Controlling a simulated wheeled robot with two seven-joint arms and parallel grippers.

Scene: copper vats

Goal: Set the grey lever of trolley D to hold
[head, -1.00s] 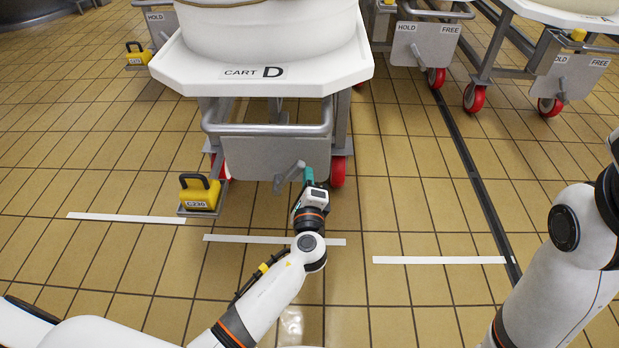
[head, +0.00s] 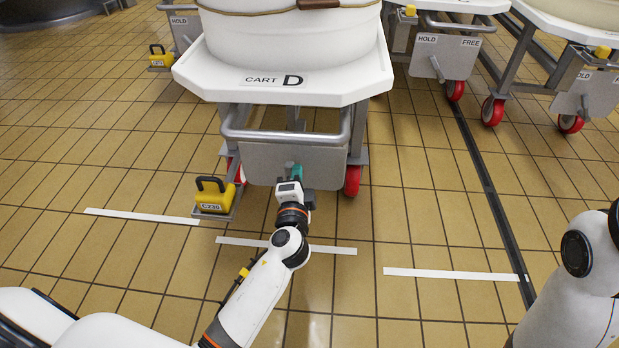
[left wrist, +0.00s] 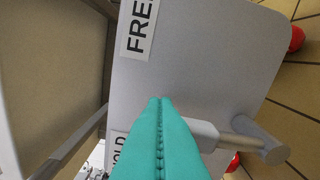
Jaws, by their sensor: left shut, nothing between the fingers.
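Trolley D (head: 200,72), marked CART D, stands in front of me with a grey plate (head: 262,165) low on its near side. In the left wrist view the plate carries a FREE label (left wrist: 138,30) and a partly covered HOLD label (left wrist: 118,150). The grey lever (left wrist: 235,140) runs from a pale block beside the fingers to a round handle. In the head view my gripper hides most of it. My left gripper (head: 294,170) is shut and empty, its teal fingertips (left wrist: 165,105) overlapping the lever's block; contact cannot be told. My right gripper is out of view.
A yellow block marked C230 (head: 213,195) sits on a bracket left of the plate. A grey bar (head: 285,136) crosses above the plate. Red wheels (head: 352,180) stand beside it. Other trolleys stand behind right. The tiled floor in front is open.

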